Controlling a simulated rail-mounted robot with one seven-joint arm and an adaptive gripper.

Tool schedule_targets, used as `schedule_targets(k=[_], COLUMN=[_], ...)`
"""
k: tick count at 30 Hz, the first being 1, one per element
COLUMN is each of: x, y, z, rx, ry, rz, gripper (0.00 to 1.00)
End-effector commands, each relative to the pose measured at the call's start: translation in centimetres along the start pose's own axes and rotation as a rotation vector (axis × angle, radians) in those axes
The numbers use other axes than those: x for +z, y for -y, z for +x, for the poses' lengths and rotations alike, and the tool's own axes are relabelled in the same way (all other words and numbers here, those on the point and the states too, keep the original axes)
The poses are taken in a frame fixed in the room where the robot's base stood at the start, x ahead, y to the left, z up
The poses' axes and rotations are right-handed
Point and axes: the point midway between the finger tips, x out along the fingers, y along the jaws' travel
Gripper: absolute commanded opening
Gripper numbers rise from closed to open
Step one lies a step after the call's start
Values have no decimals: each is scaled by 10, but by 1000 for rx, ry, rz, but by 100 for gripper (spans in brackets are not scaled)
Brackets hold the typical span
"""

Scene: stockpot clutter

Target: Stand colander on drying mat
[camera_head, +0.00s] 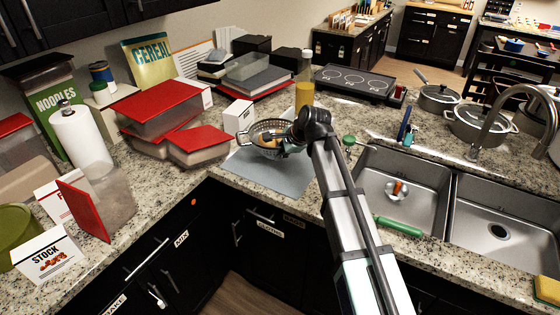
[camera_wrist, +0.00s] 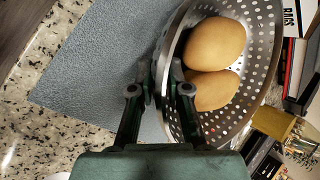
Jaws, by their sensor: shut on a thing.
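The metal colander (camera_head: 246,137), perforated with a side handle, is over the back part of the grey-blue drying mat (camera_head: 268,176) in the head view. My gripper (camera_head: 283,146) is at its right front side. In the wrist view my gripper (camera_wrist: 162,88) is shut on the wall of the colander (camera_wrist: 262,35). Two brown, rounded, egg-like things (camera_wrist: 215,44) lie inside it. The mat (camera_wrist: 95,75) spreads to the left of the colander there. I cannot tell whether the colander's base touches the mat; my arm and gripper hide part of it.
A white box (camera_head: 238,113) stands close behind the colander, and an oil bottle (camera_head: 304,84) stands behind to the right. Red-lidded containers (camera_head: 198,143) are left of the mat. The sink (camera_head: 375,165) opens to the right. The mat's front is clear.

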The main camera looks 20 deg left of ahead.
Motion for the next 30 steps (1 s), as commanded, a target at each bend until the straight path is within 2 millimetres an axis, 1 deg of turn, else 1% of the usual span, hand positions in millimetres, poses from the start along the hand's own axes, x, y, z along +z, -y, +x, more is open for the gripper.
schedule_targets(k=[5,12,15,26,27,28,30], x=[-2,-8,-10,-11,-11,-11,-11], y=[-3,-17,-20,-22,-22,-22,-22], z=[6,27,32,35,35,35,35], rx=[-2,0,-3,-2,0,0,0], ry=[1,1,1,1,1,1,1], rz=[0,0,0,0,0,0,0], gripper=[0,0,0,0,30,41,41])
